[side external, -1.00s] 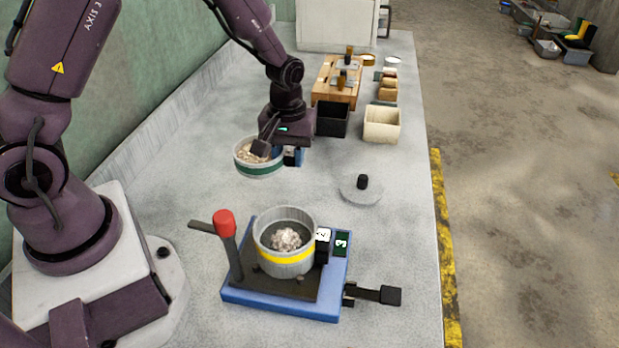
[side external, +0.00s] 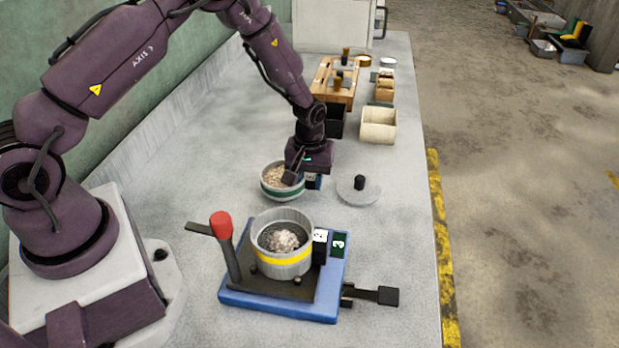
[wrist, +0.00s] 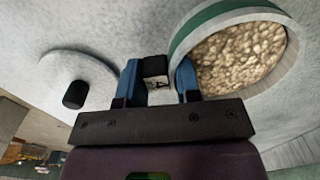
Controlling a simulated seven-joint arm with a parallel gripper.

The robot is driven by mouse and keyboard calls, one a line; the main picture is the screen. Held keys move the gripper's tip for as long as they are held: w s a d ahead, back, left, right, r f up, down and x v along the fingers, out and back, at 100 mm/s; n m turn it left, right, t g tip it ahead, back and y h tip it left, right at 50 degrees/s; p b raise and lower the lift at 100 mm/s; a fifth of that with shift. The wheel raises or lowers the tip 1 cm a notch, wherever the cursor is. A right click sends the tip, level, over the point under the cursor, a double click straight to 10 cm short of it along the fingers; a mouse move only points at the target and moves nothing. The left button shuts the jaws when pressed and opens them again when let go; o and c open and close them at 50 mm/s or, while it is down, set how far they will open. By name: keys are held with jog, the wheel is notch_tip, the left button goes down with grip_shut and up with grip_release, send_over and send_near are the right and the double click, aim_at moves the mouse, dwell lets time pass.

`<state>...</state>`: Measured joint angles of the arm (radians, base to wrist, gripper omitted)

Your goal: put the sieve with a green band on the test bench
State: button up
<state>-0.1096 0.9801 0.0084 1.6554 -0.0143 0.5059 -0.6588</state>
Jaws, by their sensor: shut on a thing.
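The sieve with a green band (side external: 270,190) is a pale round pan full of beige grain, behind the blue bench in the side view. It also shows at the upper right of the wrist view (wrist: 176,40). My gripper (wrist: 158,82) is shut on its dark handle block, which bears a white label. In the side view my gripper (side external: 314,180) is at the sieve's right side. The gap under the sieve is hard to judge. The test bench (side external: 280,307) is a blue base with a dark plate. A sieve with a yellow band (side external: 284,266) stands on it, holding pale grain.
A red-knobbed lever (side external: 221,224) rises at the bench's left, and a black handle (side external: 378,295) sticks out right. A round grey lid with a black knob (side external: 358,192) lies right of my gripper. Boxes (side external: 379,125) and a wooden rack (side external: 333,85) stand farther back.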

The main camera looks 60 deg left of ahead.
jog(key=o, duration=1)
jog(key=shift+f, duration=0.1)
jog(key=s+d+r+m+t, duration=0.15)
jog(key=s+r, duration=0.25)
jog(key=r, duration=1)
jog(key=s+d+r+m+t, duration=0.15)
jog(key=s+r, duration=0.25)
jog(key=r, duration=1)
jog(key=s+r+m+t, duration=0.1)
jog(key=s+r+m, duration=0.1)
jog(key=s, duration=0.3)
jog(key=s+d+r+m, duration=0.1)
jog(key=s+r+m, duration=0.1)
jog(key=s, duration=0.3)
jog(key=s+d+r+m+t, duration=0.1)
jog(key=s+m, duration=0.1)
jog(key=s, duration=0.3)
jog(key=shift+s+r+t, duration=0.25)
jog(key=shift+r+t, duration=0.05)
jog(key=shift+r, duration=0.1)
